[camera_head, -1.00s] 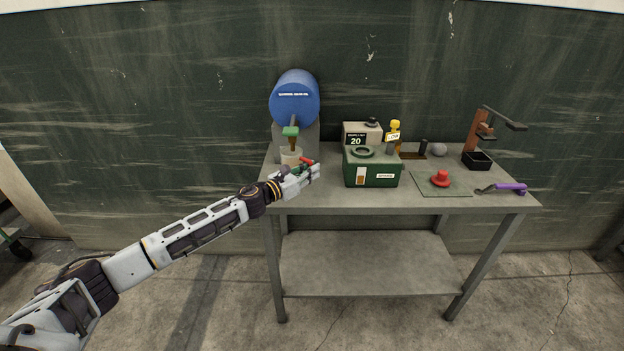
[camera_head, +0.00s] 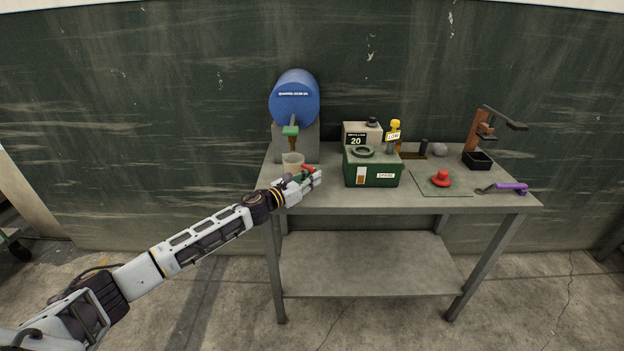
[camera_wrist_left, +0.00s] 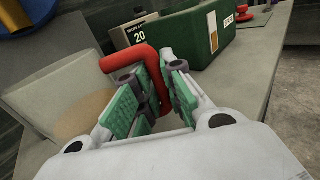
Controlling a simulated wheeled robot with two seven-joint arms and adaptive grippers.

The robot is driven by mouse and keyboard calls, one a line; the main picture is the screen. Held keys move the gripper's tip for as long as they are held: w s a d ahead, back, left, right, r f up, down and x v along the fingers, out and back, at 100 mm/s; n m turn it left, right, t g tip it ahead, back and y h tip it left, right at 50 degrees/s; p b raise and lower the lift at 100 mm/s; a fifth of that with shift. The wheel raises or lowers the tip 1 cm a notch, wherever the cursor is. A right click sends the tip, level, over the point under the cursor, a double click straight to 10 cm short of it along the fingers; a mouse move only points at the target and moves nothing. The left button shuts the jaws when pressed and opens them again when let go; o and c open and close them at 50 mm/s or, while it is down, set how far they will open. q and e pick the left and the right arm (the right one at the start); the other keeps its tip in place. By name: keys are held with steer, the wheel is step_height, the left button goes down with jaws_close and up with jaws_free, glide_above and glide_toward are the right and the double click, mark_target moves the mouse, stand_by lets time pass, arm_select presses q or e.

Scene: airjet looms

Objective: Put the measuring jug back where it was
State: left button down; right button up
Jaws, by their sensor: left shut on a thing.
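The measuring jug (camera_head: 292,159) is a pale translucent cup with a red handle (camera_head: 308,169). It is at the left end of the table, in front of the blue drum and just below the drum's green-handled tap. In the left wrist view the jug (camera_wrist_left: 55,100) is at the left, with an amber tint low in it. My left gripper (camera_head: 311,176) is shut on the red handle (camera_wrist_left: 140,60), with green pads on both sides of it. The gripper hides part of the handle and whether the jug's base touches the table. My right gripper is not in view.
The blue drum (camera_head: 295,98) stands on a grey stand behind the jug. A green box (camera_head: 372,172) is close on the right. Farther right are a red-knobbed thing (camera_head: 441,179) on a mat, a purple-handled tool (camera_head: 511,187) and a brown stand (camera_head: 475,142).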

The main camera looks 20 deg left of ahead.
arm_select(q)
steer(key=shift+f, duration=0.1)
steer(key=c, duration=1.9)
jaws_free()
steer(key=shift+f, duration=0.1)
steer(key=o, duration=0.4)
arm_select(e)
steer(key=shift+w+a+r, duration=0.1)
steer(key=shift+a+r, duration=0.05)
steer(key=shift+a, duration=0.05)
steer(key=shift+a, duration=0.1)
